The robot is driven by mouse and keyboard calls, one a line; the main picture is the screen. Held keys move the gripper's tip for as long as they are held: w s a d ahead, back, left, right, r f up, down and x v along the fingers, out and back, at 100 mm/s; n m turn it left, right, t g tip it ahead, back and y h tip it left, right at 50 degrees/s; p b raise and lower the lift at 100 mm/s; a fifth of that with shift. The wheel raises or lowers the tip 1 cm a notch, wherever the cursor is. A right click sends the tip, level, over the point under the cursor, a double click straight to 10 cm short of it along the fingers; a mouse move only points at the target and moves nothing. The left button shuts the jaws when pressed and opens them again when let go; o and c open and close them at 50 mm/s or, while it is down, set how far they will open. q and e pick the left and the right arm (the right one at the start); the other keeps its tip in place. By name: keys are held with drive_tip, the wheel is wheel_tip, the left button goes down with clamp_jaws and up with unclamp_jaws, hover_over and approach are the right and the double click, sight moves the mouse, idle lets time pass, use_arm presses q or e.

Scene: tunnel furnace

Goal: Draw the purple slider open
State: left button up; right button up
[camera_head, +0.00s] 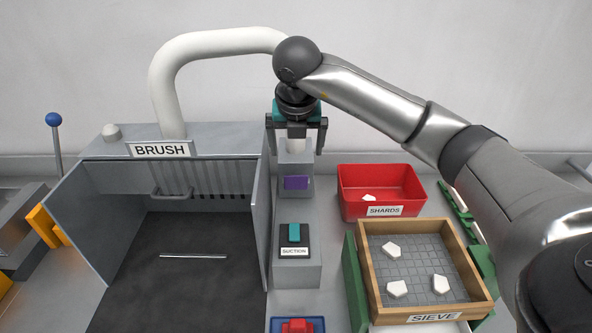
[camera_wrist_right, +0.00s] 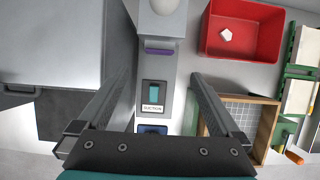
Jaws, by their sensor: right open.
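The purple slider (camera_head: 296,183) is a small purple block on the front of a grey post, above the teal suction switch. It also shows as a thin purple bar in the right wrist view (camera_wrist_right: 159,51). My right gripper (camera_head: 296,146) hangs over the top of the post in the head view, its two fingers spread apart. In the right wrist view its open fingers (camera_wrist_right: 157,76) point toward the post with nothing between the tips that they touch. The gripper is apart from the purple slider. My left gripper is not in view.
The grey BRUSH booth (camera_head: 161,149) with its open side panels stands left of the post. A teal suction switch (camera_head: 294,233) is below the slider. A red SHARDS bin (camera_head: 381,190) and wooden SIEVE tray (camera_head: 431,316) lie right. A blue-knobbed lever (camera_head: 54,120) stands far left.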

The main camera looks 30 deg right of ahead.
sight(296, 175)
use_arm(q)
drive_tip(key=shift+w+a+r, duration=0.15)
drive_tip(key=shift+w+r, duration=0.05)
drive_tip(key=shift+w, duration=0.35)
use_arm(e)
drive_tip(key=x, duration=1.1)
drive_tip(key=shift+w+d+f, duration=0.1)
drive_tip(key=shift+f, duration=0.25)
drive_tip(key=c, duration=0.6)
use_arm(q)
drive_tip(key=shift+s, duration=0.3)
use_arm(e)
clamp_jaws()
